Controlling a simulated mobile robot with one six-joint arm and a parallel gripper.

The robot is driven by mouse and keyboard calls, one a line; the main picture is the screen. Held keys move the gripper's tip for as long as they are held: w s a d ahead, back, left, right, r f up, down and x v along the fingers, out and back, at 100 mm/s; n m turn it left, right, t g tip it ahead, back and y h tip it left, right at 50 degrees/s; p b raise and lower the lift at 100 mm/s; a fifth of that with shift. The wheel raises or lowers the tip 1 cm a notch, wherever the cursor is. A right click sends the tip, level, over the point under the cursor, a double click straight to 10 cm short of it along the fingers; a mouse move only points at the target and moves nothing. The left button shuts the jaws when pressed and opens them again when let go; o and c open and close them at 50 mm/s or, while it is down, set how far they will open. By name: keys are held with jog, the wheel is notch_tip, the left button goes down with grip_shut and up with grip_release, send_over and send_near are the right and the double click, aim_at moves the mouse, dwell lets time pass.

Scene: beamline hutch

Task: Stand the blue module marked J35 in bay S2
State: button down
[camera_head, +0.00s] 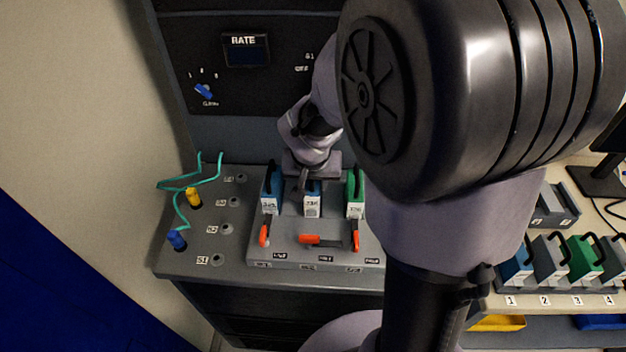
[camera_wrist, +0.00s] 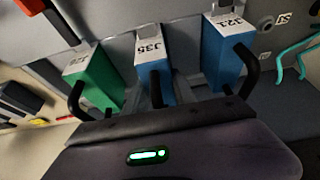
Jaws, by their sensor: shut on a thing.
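The blue module J35 (camera_wrist: 149,68) stands in the middle between two others, its white label readable in the wrist view. In the head view it is the middle module (camera_head: 312,203). My gripper (camera_head: 305,182) is above it, and in the wrist view the gripper (camera_wrist: 166,92) is shut at its handle, which is largely hidden. J35 appears still seated in the grey base unit (camera_head: 320,258). An S2 label (camera_wrist: 284,18) shows on the panel at the right of the wrist view, near a round socket. I cannot make out a bay marked S2.
Blue J21 (camera_wrist: 222,58) and a green module (camera_wrist: 98,82) stand close on either side. Red levers, the middle one (camera_head: 318,240) lying crosswise, sit in front. Teal cables with yellow (camera_head: 194,198) and blue (camera_head: 177,240) plugs are left. A numbered rack of modules (camera_head: 584,258) stands right.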

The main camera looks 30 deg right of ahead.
jog(key=shift+f+b, duration=0.55)
jog(key=shift+b, duration=0.1)
dwell(0.8)
jog(key=c, duration=0.9)
grip_release()
jog(key=shift+c, duration=0.2)
jog(key=p+v, duration=0.7)
jog(key=v, duration=1.1)
jog(key=s+a+r+n+t+y+b, duration=0.1)
jog(key=s+a+y, duration=0.3)
jog(key=s+a, duration=0.8)
jog(key=shift+a+r+n+t, duration=0.3)
jog(key=shift+r+n+t, duration=0.2)
jog(key=shift+n+t, duration=0.15)
